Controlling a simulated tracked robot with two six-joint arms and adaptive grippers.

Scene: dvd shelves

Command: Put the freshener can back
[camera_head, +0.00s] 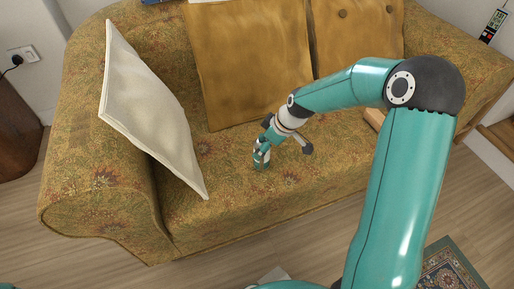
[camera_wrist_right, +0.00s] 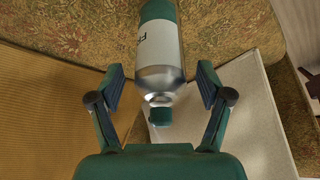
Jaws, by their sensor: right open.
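The freshener can (camera_wrist_right: 160,45) is in the right wrist view, with a teal body, a pale label with dark letters, a silver shoulder and a green cap (camera_wrist_right: 160,116). Its upper end runs out of the picture. My right gripper (camera_wrist_right: 161,84) is open, with one finger on each side of the can and visible gaps between. In the head view my right gripper (camera_head: 262,156) is low over the sofa seat, between the white cushion and the mustard cushions. I cannot clearly tell the can from the gripper there. My left gripper is not in view.
The floral sofa (camera_head: 100,190) fills the middle. A white cushion (camera_head: 150,110) leans at its left arm, and mustard cushions (camera_head: 245,60) stand against its back. A patterned rug (camera_head: 455,268) lies at bottom right. The seat's front left is clear.

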